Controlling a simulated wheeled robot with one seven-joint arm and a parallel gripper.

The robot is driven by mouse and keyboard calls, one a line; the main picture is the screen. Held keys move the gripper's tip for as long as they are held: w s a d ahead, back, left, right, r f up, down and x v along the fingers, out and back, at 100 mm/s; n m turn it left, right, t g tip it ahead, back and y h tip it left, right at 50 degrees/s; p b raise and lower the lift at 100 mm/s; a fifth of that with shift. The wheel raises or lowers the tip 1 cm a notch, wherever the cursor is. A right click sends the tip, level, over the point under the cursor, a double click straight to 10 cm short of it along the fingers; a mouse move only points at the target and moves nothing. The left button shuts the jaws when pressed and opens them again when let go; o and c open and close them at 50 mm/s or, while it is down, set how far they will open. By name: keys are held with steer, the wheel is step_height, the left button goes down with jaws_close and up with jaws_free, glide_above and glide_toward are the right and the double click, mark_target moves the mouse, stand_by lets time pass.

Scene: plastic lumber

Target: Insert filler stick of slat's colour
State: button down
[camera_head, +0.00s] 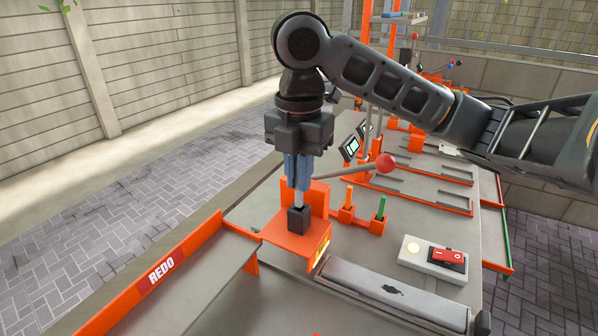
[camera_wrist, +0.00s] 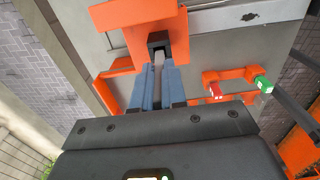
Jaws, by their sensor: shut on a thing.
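My gripper (camera_head: 298,186) points straight down with its blue fingers shut on a pale grey filler stick (camera_head: 299,199). The stick stands upright, and its lower end meets the black square socket (camera_head: 299,220) on the orange fixture (camera_head: 283,238). I cannot tell how deep it sits. The wrist view shows the stick (camera_wrist: 159,60) between the fingers (camera_wrist: 158,80), in line with the socket (camera_wrist: 158,38). A grey slat (camera_head: 380,288) with a small dark mark lies on the bench in front of the fixture.
A red-knobbed lever (camera_head: 385,163) is close behind. A white box with a red switch (camera_head: 447,257) stands at right. The REDO chute (camera_head: 165,272) is at left.

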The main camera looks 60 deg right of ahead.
mark_target(299, 206)
steer(key=shift+f+b, duration=1.75)
steer(key=shift+f, duration=0.5)
stand_by(0.5)
steer(key=c, duration=1.1)
jaws_free()
steer(key=shift+r, duration=0.15)
steer(key=shift+r+p, duration=0.3)
steer(key=shift+r, duration=3.5)
